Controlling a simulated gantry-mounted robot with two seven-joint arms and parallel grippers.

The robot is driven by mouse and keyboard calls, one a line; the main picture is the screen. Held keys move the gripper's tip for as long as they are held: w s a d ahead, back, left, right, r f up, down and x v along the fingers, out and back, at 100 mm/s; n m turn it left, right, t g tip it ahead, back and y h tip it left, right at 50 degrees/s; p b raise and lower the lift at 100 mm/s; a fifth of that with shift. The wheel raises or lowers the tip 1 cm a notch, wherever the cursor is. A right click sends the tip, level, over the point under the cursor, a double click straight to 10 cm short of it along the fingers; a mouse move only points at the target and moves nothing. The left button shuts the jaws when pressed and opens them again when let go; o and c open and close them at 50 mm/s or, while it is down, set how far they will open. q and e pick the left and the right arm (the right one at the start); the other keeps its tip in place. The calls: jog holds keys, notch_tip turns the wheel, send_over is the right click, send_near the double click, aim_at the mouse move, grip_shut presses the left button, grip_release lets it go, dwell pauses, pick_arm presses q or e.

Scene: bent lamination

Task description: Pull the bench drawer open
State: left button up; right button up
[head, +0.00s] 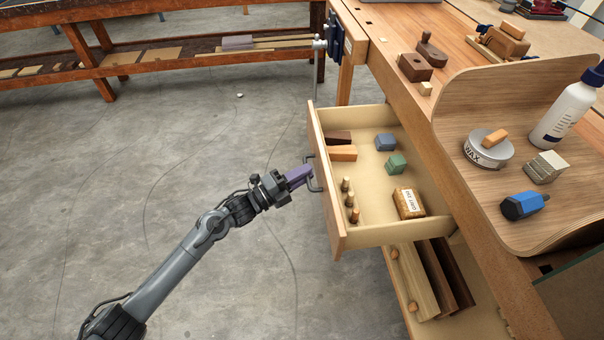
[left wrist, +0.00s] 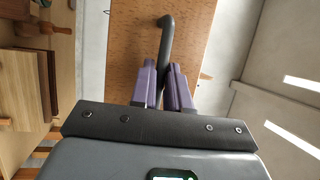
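The bench drawer (head: 372,232) stands far out from the bench, its inside showing in the head view. Its wooden front also fills the middle of the left wrist view (left wrist: 126,50). The dark bar handle (head: 316,188) is on that front, and it also shows in the left wrist view (left wrist: 167,38). My left gripper (head: 300,175) is at the handle, in front of the drawer. Its purple fingers (left wrist: 164,85) lie close on both sides of the handle bar and look shut on it. My right gripper is not in view.
The drawer holds an orange-brown block (head: 342,153), a blue block (head: 385,142), a green block (head: 396,163), a labelled cork-like block (head: 408,204) and small pegs. The bench top (head: 400,38) carries tools and a glue bottle (head: 568,112).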

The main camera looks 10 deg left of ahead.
pick_arm(q)
jog(key=o, duration=0.3)
jog(key=shift+p+v, duration=1.95)
jog(key=shift+v, duration=3.45)
jog(key=shift+s, duration=0.1)
